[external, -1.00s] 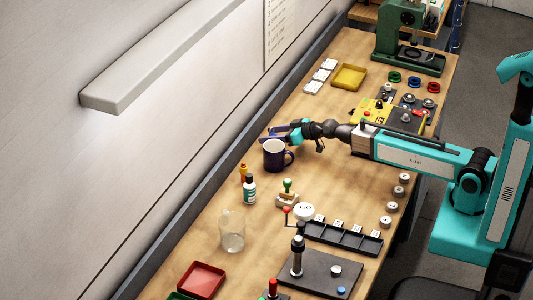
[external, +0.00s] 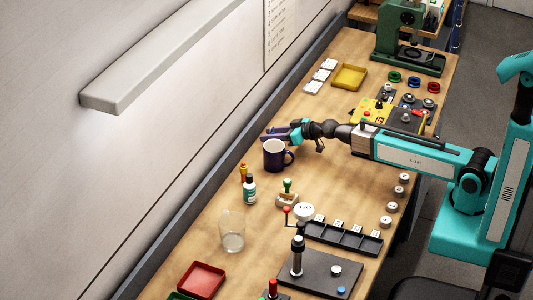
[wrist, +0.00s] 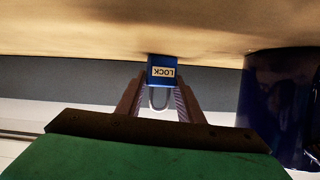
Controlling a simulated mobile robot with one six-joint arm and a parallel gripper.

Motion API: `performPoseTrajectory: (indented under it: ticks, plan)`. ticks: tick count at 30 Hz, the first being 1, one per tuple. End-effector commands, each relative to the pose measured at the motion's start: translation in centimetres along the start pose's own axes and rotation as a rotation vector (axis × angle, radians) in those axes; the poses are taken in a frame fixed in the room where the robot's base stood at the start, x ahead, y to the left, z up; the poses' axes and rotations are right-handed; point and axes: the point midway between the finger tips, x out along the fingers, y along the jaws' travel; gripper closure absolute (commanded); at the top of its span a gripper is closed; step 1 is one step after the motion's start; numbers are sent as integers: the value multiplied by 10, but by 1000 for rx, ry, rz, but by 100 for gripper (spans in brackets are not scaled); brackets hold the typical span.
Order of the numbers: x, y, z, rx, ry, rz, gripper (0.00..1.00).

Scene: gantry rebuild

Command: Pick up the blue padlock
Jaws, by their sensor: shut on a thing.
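The blue padlock (wrist: 162,69), with a white "LOCK" label and a grey shackle, is between my gripper's fingertips in the wrist view. My gripper (wrist: 161,88) is shut on it from both sides. The padlock is at or very near the wooden tabletop; I cannot tell whether it touches. In the external view my gripper (external: 270,137) is low, just behind the dark blue mug (external: 274,155), and the padlock cannot be made out there.
The mug (wrist: 280,105) stands close on the right in the wrist view. A green bottle (external: 249,189), an orange bottle (external: 243,172) and a glass jar (external: 232,232) stand nearer the camera. The wall runs along the table's left side.

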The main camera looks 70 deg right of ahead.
Motion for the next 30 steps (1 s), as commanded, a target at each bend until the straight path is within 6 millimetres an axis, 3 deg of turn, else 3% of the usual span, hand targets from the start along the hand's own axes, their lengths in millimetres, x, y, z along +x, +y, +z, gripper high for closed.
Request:
performPoseTrajectory:
  ticks: [14, 30]
  plan:
    - [-6, -1, -14, -1, 2, -1, 90]
    - [-29, -5, -71, -1, 3, 1, 90]
